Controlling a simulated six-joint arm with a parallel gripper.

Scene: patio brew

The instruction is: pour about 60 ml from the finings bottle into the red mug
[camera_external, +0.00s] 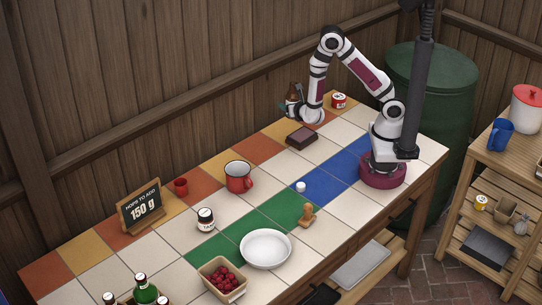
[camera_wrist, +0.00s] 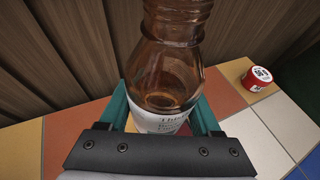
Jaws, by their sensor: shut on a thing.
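My gripper (camera_wrist: 165,115) is shut on a brown glass bottle (camera_wrist: 168,70) with a white label, its teal fingers on either side. The label's text is only partly readable, so I cannot confirm it as the finings bottle. The bottle looks upright and open at the neck, with some liquid inside. In the external view the bottle (camera_external: 292,98) is at the far end of the table by the wall; I cannot tell whether its base touches the tiles. The red mug (camera_external: 238,177) stands upright mid-table, well apart from my gripper. Its inside looks pale and empty from here.
A red-and-white tin (camera_external: 339,101) stands right of the bottle. A dark brown box (camera_external: 301,138) lies between bottle and mug. The wooden wall runs close behind.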

